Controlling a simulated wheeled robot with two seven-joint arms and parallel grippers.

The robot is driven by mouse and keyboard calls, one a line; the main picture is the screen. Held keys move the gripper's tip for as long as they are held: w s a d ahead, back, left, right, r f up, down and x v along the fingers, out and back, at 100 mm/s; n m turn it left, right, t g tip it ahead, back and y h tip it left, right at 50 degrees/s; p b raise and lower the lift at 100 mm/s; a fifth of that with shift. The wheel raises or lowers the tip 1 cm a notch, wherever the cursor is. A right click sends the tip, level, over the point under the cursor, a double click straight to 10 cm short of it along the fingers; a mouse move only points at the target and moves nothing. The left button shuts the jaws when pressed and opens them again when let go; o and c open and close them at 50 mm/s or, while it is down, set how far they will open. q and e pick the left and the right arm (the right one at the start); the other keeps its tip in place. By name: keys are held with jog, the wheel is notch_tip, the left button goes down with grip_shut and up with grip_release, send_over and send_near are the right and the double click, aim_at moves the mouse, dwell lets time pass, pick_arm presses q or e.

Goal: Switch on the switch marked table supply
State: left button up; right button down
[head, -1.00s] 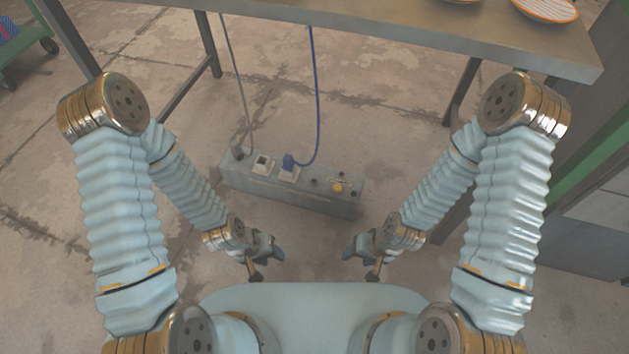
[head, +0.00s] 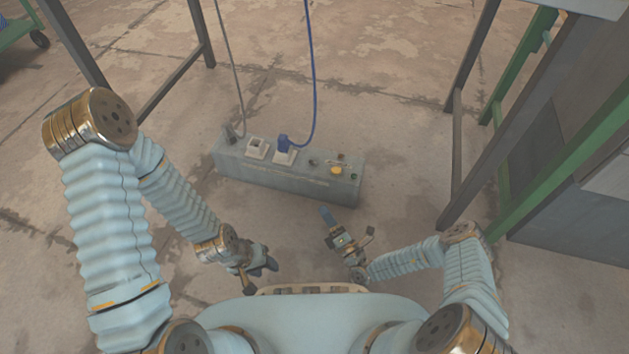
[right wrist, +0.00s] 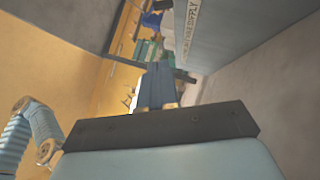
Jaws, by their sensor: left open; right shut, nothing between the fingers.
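A long grey supply box (head: 255,179) lies on the floor ahead of me. Its top has sockets at the left and middle and small dark controls with an orange-yellow knob (head: 336,170) at the right end. I cannot read which switch is marked table supply. My right gripper (head: 326,213) is shut and empty, just in front of the box's right part, pointing at it. In the right wrist view its closed fingers (right wrist: 156,86) are in the middle, with the box's grey side (right wrist: 245,30) close at the upper right. My left gripper (head: 270,264) is open, further left and nearer to me.
A blue plug (head: 284,144) with a blue cable and a grey cable (head: 233,85) rise from the box. Table legs (head: 468,100) stand to the right beside a green frame (head: 550,160) and grey cabinet. Floor around the box is clear.

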jog(key=shift+w+d+f+m+t+h, duration=0.15)
jog(key=shift+d+m+t+h, duration=0.15)
jog(key=shift+d+m+h, duration=0.15)
jog(key=shift+a, duration=0.15)
jog(key=b, duration=0.1)
send_near(312, 163)
jog(key=w+a, duration=0.4)
jog(key=shift+w+d+r, duration=0.15)
jog(key=shift+w+r, duration=0.3)
jog(key=shift+w, duration=0.3)
